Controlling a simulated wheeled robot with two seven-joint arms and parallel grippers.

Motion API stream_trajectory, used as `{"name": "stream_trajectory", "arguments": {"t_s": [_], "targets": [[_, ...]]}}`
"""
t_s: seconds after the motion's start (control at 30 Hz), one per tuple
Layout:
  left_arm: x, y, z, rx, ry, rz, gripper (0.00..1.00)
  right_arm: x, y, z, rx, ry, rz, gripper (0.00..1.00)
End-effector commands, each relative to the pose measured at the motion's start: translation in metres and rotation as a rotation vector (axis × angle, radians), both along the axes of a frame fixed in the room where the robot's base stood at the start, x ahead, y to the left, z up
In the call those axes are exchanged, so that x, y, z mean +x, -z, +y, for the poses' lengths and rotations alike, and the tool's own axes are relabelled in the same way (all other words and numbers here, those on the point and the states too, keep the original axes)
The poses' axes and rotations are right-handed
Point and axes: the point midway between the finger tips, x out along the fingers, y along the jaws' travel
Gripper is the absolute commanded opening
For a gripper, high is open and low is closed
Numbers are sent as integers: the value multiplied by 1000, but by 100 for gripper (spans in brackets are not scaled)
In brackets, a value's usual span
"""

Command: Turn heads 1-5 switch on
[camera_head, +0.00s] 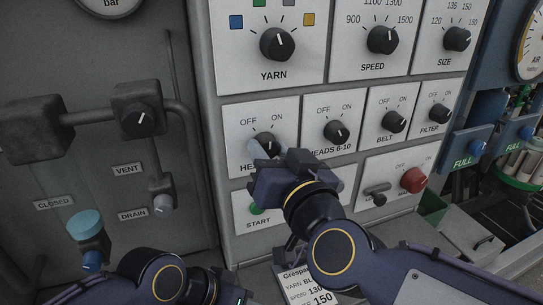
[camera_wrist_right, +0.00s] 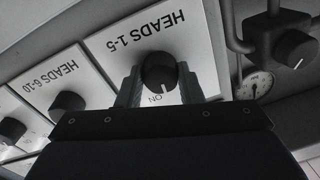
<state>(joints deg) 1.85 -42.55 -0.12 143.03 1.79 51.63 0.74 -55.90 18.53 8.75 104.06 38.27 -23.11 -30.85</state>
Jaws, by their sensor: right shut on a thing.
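The heads 1-5 switch is a round black knob (camera_head: 268,140) on a white plate (camera_head: 238,112) marked OFF and ON. It also shows in the right wrist view (camera_wrist_right: 158,70), upside down. My right gripper (camera_head: 270,152) is shut on this knob, with one finger on each side in the wrist view (camera_wrist_right: 158,82). The knob's white mark faces the ON side of the plate's scale in the wrist view; OFF is hidden there, so its exact setting is hard to tell. My left gripper (camera_head: 226,291) shows only partly at the bottom edge, and its fingers are not clear.
The heads 6-10 knob (camera_head: 336,132) is close on the right, followed by the belt knob (camera_head: 394,121) and filter knob (camera_head: 438,114). Below are a green start button (camera_head: 256,209) and a red knob (camera_head: 412,180). Pipes and a vent valve (camera_head: 137,118) stand left.

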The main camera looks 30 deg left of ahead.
Motion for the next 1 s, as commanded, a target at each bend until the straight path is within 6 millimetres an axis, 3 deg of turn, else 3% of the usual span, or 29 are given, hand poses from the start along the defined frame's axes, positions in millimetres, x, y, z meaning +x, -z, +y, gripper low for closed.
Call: {"name": "stream_trajectory", "arguments": {"t_s": [0.5,1.0], "targets": [[0,14,0,0,0,0,36,0,1,0,243,0,285,11],[0,16,0,0,0,0,36,-1,1,1,301,-1,356,11]]}}
